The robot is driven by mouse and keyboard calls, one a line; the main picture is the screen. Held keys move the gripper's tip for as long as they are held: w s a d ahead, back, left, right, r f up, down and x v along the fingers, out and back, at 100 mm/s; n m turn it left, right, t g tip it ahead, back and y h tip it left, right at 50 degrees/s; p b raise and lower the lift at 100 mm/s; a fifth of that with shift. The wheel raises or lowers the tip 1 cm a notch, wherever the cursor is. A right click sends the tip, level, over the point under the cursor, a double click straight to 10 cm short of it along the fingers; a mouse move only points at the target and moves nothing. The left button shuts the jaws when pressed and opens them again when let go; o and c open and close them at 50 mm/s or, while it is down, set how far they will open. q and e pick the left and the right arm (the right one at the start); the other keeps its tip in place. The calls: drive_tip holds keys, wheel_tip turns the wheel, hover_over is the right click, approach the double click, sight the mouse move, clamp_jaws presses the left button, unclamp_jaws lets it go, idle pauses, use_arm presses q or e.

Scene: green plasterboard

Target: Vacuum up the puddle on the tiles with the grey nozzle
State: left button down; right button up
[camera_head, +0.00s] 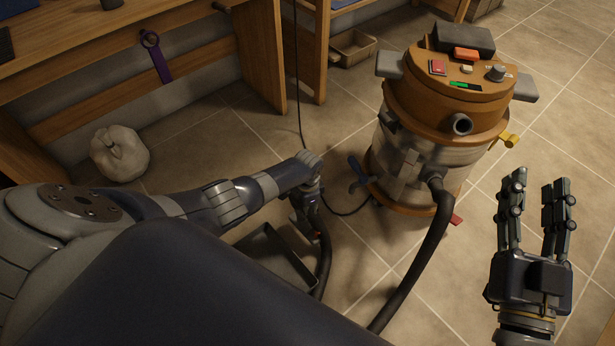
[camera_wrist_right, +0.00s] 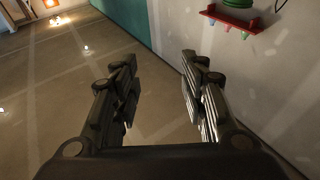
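The vacuum (camera_head: 428,130) has an orange-brown top and a translucent drum and stands on the tiles right of centre in the head view. Its black hose (camera_head: 430,230) leaves the drum and runs down behind my own body. Another dark hose section (camera_head: 325,250) rises to my left gripper (camera_head: 306,208), which points down at the end of my left arm. The grey nozzle cannot be made out for sure, and my left fingers are too small and dark to read. My right gripper (camera_head: 537,190) is open and empty over the tiles; its spread fingers also show in the right wrist view (camera_wrist_right: 160,95). I cannot make out a puddle.
A shallow grey tray (camera_head: 268,250) lies beside my left gripper, partly hidden by my arm. A wooden bench (camera_head: 255,55) and a pale sack (camera_head: 120,153) stand at the left. A dark cable crosses the floor. Tiles (camera_head: 565,110) right of the vacuum are clear.

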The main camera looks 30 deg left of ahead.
use_arm(q)
drive_tip(key=shift+r+p, duration=0.4)
drive_tip(key=shift+r, duration=0.15)
use_arm(e)
drive_tip(key=shift+w+d+f+g+h, duration=0.2)
drive_tip(key=shift+f+g, duration=0.45)
drive_tip(key=shift+f, duration=0.55)
drive_tip(key=shift+d+f+g+h, duration=0.1)
drive_tip(key=shift+f+g+h, duration=0.2)
drive_tip(key=shift+f+g, duration=0.6)
drive_tip(key=shift+f+t, duration=0.25)
